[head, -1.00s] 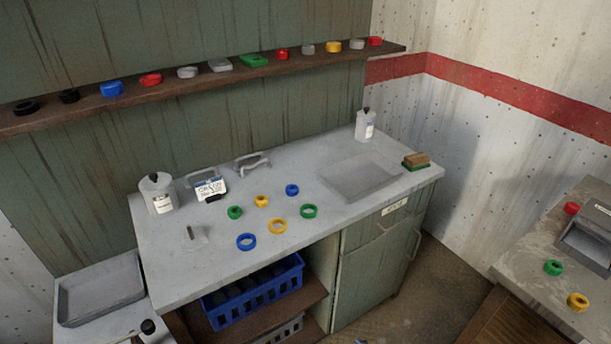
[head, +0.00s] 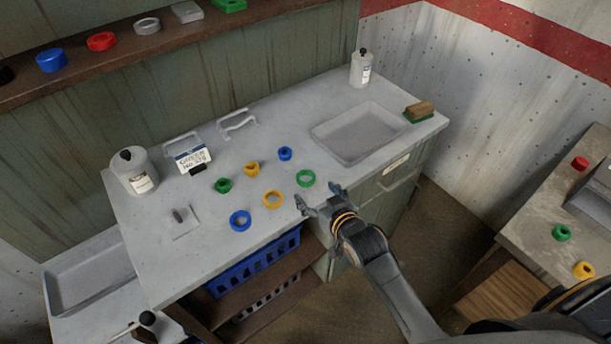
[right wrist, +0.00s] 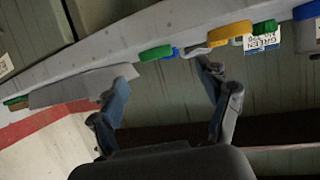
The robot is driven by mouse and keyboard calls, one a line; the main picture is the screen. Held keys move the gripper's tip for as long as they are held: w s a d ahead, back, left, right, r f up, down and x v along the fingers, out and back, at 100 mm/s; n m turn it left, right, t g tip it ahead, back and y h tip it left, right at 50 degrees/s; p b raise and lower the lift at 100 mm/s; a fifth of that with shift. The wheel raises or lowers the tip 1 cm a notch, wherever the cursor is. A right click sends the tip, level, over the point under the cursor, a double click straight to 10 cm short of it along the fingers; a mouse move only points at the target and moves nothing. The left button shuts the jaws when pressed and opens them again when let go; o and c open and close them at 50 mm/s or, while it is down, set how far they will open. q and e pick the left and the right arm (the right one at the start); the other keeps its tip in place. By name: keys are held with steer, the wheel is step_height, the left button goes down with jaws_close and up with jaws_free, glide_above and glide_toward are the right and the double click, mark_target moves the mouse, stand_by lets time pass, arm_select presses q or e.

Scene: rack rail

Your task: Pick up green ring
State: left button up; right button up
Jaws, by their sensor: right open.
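A wide green ring (head: 305,178) lies flat on the grey worktop (head: 250,130), near its front edge. A smaller, thicker green ring (head: 223,185) lies farther left, beside the yellow and blue rings. My right gripper (head: 317,196) is open and empty, just in front of the wide green ring at the worktop's front edge, apart from it. In the right wrist view, a green ring (right wrist: 155,53) shows at the worktop edge between and beyond the open fingers (right wrist: 164,80). My left gripper is not in view.
Close by lie a yellow ring (head: 273,199), a small yellow ring (head: 252,169), a blue ring (head: 240,220) and a small blue ring (head: 285,153). A sink (head: 355,135), a brush (head: 419,111) and a bottle (head: 361,68) are to the right. A side table (head: 530,200) holds more rings.

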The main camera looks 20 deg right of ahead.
mark_target(303, 174)
steer(key=shift+w+f, duration=0.2)
steer(key=shift+w, duration=0.6)
steer(key=x, duration=0.1)
steer(key=p+x, duration=0.1)
steer(key=x, duration=0.2)
steer(key=shift+w+d+r, duration=0.15)
steer(key=shift+w+d, duration=0.05)
steer(key=shift+d, duration=0.1)
steer(key=shift+w+a, duration=0.1)
steer(key=shift+w, duration=0.15)
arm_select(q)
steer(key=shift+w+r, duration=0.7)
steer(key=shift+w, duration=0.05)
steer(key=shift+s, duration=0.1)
arm_select(e)
steer(key=c, duration=0.3)
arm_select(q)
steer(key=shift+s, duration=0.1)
arm_select(e)
steer(key=c, duration=1)
